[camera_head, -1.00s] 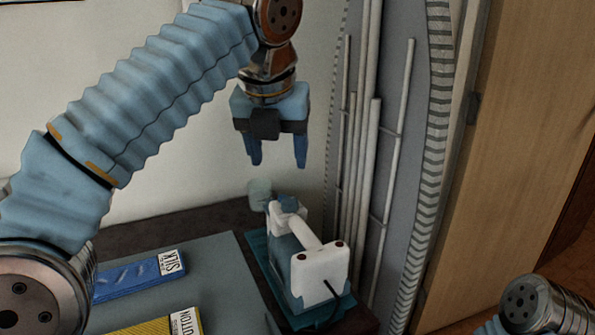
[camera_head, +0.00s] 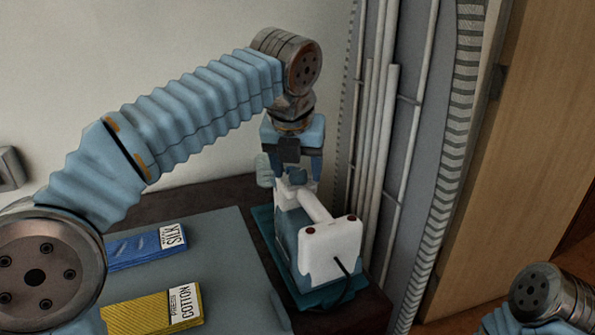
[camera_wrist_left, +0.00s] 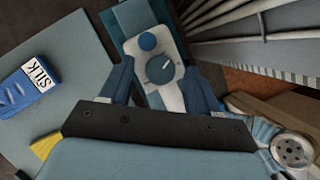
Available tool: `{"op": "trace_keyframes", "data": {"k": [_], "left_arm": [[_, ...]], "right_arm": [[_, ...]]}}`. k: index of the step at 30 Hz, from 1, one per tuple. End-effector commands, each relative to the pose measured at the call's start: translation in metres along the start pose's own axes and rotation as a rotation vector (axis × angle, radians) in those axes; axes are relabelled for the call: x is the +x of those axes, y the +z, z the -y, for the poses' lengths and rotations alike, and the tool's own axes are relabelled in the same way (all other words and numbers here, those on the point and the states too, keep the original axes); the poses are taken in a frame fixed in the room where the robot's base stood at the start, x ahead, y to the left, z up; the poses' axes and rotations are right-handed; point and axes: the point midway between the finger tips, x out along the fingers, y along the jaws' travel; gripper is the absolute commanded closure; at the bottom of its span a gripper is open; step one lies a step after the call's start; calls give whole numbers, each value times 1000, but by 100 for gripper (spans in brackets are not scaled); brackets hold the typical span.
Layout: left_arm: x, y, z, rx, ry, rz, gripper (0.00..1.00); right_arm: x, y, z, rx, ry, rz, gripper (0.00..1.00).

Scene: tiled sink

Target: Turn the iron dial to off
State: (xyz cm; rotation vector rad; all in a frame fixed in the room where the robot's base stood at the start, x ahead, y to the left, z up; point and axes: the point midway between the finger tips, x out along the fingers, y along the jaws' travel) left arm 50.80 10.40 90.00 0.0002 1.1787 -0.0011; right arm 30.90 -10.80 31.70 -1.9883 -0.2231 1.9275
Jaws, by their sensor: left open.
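The iron (camera_head: 331,249) is white and blue and stands on a teal pad (camera_head: 262,222) at the right end of the table. In the left wrist view its dial (camera_wrist_left: 160,69) is a round dark blue knob with a light mark, on a white panel below a smaller blue button (camera_wrist_left: 147,41). My left gripper (camera_wrist_left: 157,88) is open, with one finger on either side of the dial. Whether the fingers touch it I cannot tell. In the head view the gripper (camera_head: 295,172) points down over the iron's far end, and its fingertips are hard to make out. My right gripper is out of view.
A blue SILK packet (camera_head: 142,248) and a yellow COTTON packet (camera_head: 150,312) lie on the grey mat (camera_head: 220,250) left of the iron. Upright pale rods (camera_head: 379,140) stand close behind and right of the iron.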

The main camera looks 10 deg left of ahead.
Motion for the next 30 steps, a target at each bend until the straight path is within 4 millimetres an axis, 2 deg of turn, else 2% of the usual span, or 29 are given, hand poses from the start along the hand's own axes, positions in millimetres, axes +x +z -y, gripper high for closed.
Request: {"op": "trace_keyframes", "data": {"k": [8, 11, 18, 20, 30], "left_arm": [[2, 0, 0, 0, 0, -1, 38], [2, 0, 0, 0, 0, 0, 50], [2, 0, 0, 0, 0, 0, 87], [2, 0, 0, 0, 0, 0, 94], [-1, 1, 1, -52, 22, -1, 94]], "right_arm": [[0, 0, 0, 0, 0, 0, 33], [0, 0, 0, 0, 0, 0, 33], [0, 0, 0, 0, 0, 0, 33], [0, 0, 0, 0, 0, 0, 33], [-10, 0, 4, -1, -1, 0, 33]]}}
